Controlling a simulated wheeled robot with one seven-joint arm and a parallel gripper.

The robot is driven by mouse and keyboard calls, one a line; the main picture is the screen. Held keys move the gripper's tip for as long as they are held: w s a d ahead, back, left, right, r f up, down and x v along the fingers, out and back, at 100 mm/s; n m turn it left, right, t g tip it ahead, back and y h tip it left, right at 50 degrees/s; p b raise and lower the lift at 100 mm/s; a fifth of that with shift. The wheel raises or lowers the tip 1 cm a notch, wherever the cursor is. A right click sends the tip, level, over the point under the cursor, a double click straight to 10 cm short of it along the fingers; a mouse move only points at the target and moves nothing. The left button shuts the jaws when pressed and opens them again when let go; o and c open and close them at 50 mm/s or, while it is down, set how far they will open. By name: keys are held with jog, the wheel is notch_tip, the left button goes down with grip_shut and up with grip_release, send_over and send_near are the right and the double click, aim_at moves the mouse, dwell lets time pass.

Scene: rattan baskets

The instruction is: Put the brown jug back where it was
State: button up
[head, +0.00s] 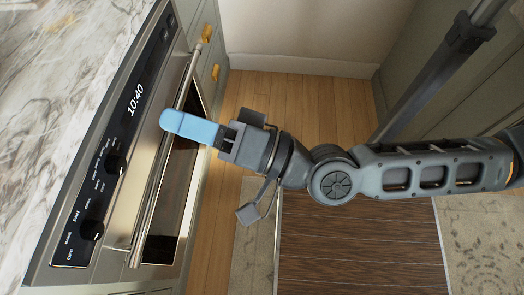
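No brown jug shows in the head view. My gripper (182,124) reaches in from the right, with its blue fingers in front of the oven front and over the upper part of the oven handle. The fingers overlap from this side, so I cannot tell whether they are open or shut. Nothing held shows at their tips. I cannot tell whether the fingers touch the handle.
The oven (119,150) has a long metal handle (150,205), knobs and a clock display. A marble countertop (55,75) lies at upper left. Drawers with yellow pulls (207,33) adjoin the oven. Wooden floor (300,100) and a patterned rug (480,235) lie below.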

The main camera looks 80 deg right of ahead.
jog(key=s+a+f+n+g+y, duration=0.1)
jog(key=s+f+n+g+y, duration=0.2)
jog(key=s+n, duration=0.9)
notch_tip(320, 180, down, 3)
jog(key=shift+r+n+g+y, duration=0.15)
jog(key=shift+n+g+y, duration=0.15)
jog(key=shift+n+g, duration=0.85)
